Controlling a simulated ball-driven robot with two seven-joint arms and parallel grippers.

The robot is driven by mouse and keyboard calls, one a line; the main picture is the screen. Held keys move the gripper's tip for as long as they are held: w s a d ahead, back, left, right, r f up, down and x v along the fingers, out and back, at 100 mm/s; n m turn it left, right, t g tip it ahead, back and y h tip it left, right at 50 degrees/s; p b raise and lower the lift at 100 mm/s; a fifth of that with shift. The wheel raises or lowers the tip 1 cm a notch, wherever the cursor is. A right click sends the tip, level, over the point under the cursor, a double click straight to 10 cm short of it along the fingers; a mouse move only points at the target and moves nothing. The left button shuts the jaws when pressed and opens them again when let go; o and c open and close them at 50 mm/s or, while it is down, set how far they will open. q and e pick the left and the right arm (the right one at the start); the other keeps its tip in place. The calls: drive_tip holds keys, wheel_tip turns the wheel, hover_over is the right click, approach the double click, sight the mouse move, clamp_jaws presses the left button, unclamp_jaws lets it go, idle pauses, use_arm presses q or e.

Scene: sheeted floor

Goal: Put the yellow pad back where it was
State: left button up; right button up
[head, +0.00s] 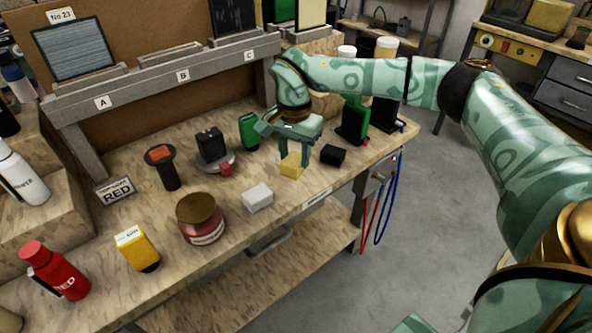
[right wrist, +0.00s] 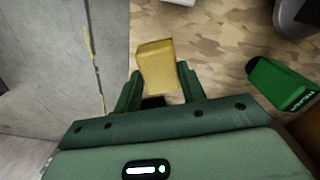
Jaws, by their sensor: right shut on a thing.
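The yellow pad (head: 291,167) is a small block near the front edge of the workbench, below my right gripper (head: 291,156). In the right wrist view the pad (right wrist: 158,66) sits between the two fingertips of my right gripper (right wrist: 160,84), which is shut on it. I cannot tell whether the pad touches the bench top. A white block (head: 257,198) lies to its left and a black block (head: 333,155) to its right. My left gripper is not in view.
A grey rack (head: 160,82) marked A, B, C runs along the back.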

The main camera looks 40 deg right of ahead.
sight(298, 165)
drive_tip(key=shift+w+d+f+b, duration=0.15)
drive_tip(key=shift+w+d+f, duration=0.1)
drive_tip(key=shift+d+f, duration=0.25)
drive_tip(key=shift+w+d+f+b, duration=0.15)
drive_tip(key=shift+w+d+f, duration=0.1)
drive_tip(key=shift+f, duration=0.3)
wheel_tip(298, 165, down, 4)
drive_tip(key=shift+d+r+b, duration=0.15)
drive_tip(key=shift+b, duration=0.75)
drive_tip(key=shift+r, duration=0.2)
drive_tip(key=shift+c, duration=0.3)
drive_tip(key=o, duration=0.9)
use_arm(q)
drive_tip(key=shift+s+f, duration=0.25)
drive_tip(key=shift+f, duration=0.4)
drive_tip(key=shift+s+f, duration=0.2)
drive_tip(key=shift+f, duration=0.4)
use_arm(e)
drive_tip(key=shift+o, duration=0.2)
wheel_tip(298, 165, up, 12)
drive_tip(key=p, duration=0.4)
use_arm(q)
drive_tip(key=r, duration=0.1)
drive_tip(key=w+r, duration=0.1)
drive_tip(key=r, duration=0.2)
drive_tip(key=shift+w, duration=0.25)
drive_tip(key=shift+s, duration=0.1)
use_arm(e)
drive_tip(key=shift+f, duration=0.1)
